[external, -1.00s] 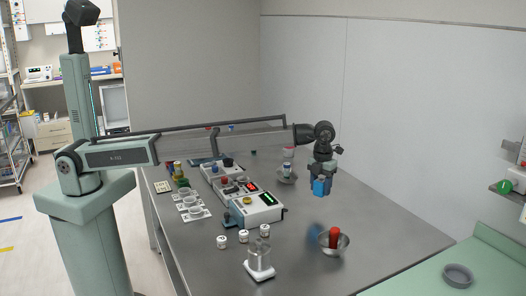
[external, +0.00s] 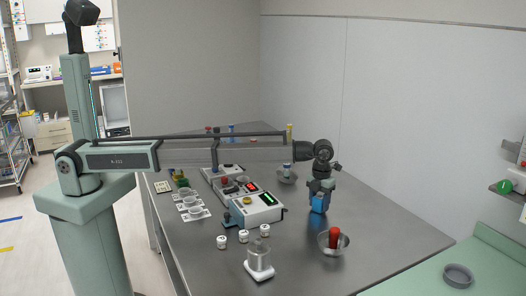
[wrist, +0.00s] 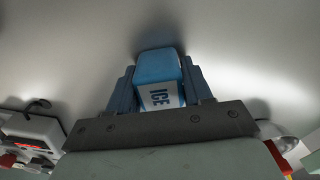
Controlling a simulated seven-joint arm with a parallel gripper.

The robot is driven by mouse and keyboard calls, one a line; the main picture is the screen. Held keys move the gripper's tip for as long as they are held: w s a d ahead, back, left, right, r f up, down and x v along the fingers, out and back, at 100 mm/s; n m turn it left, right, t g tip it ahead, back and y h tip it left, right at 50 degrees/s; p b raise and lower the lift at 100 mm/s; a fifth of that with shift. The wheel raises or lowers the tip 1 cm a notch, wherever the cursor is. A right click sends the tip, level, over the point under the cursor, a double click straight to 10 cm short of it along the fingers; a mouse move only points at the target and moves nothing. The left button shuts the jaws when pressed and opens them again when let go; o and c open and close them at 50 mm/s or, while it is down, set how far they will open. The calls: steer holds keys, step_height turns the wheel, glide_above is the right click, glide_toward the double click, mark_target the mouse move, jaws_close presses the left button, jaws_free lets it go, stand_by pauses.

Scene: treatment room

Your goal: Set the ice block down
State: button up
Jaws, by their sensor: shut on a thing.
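The ice block (wrist: 157,65) is a blue block with a white label reading "ICE". In the wrist view it sits between the two fingers of my gripper (wrist: 160,88), which is shut on it. In the external view my gripper (external: 319,197) points down at the right part of the metal table (external: 300,262), with the blue block (external: 318,206) at its tip. The block is low, at or just above the tabletop; I cannot tell whether it touches.
A metal bowl with a red object (external: 333,238) stands just in front of the block. A clear jar on a white base (external: 259,262) and several small white jars stand nearer the front.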

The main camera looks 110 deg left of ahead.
mark_target(320, 196)
steer(key=o, duration=1.1)
steer(key=shift+c, duration=0.2)
step_height(320, 196, up, 12)
steer(key=shift+r, duration=0.15)
